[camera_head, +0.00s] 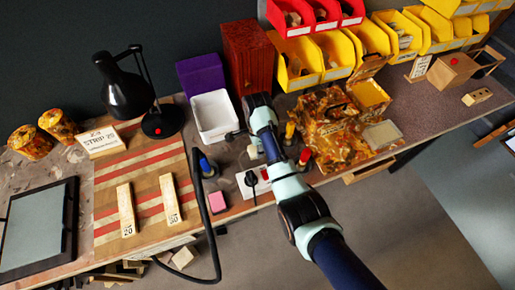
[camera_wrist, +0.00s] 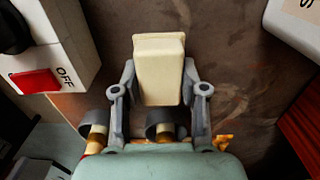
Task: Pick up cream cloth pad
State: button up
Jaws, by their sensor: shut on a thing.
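The cream cloth pad (camera_wrist: 158,75) is a pale block with rounded edges, in the upper middle of the wrist view. My gripper (camera_wrist: 158,72) has one grey finger along each side of the pad and is shut on it. The pad sticks out past the fingertips over the brown bench top. I cannot tell whether it touches the bench or hangs just above it. In the head view, my arm reaches over the middle of the bench and its links largely hide the gripper.
A white switch box with a red OFF switch (camera_wrist: 36,81) is close on the left in the wrist view. In the head view, a white bin (camera_head: 214,116) stands behind my arm, a striped board (camera_head: 145,170) lies left, and a pink block (camera_head: 217,201) sits near the front edge.

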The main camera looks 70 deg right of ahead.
notch_tip(320, 180, up, 19)
jog(key=p, duration=1.1)
jog(key=shift+f, duration=0.1)
